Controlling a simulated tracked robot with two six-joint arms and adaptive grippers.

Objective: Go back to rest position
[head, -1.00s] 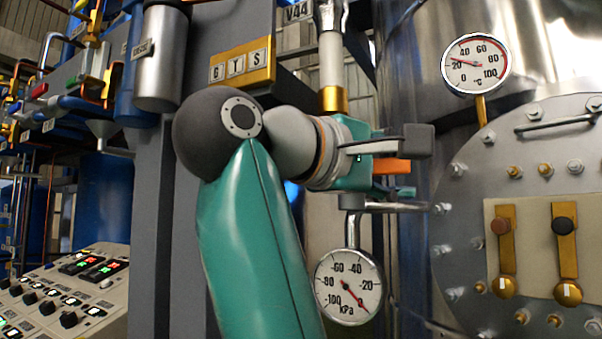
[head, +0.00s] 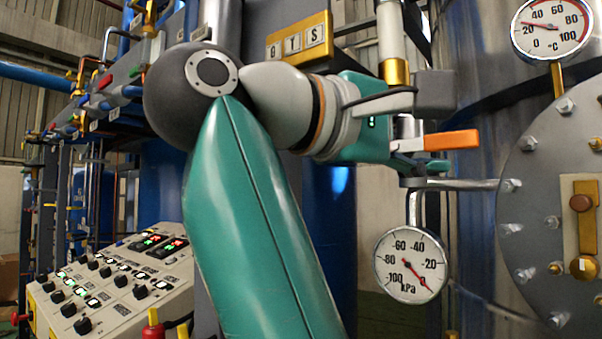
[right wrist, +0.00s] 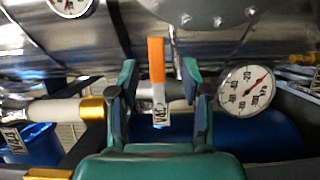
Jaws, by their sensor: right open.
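My right gripper (head: 425,135) is open at the end of my teal arm, which fills the middle of the head view. Its fingers are close to the orange valve handle (head: 452,140). In the right wrist view the open right gripper (right wrist: 160,75) has one finger on each side of the orange handle (right wrist: 156,60), with visible gaps. Part of the valve body is hidden behind the fingers. My left gripper is in neither view.
A round pressure gauge (head: 410,265) is just below the gripper. A steel vessel with a bolted flange (head: 535,215) and a temperature gauge (head: 552,27) stand at the right. A control panel (head: 115,290) is at lower left. A pale pipe (head: 390,30) rises above.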

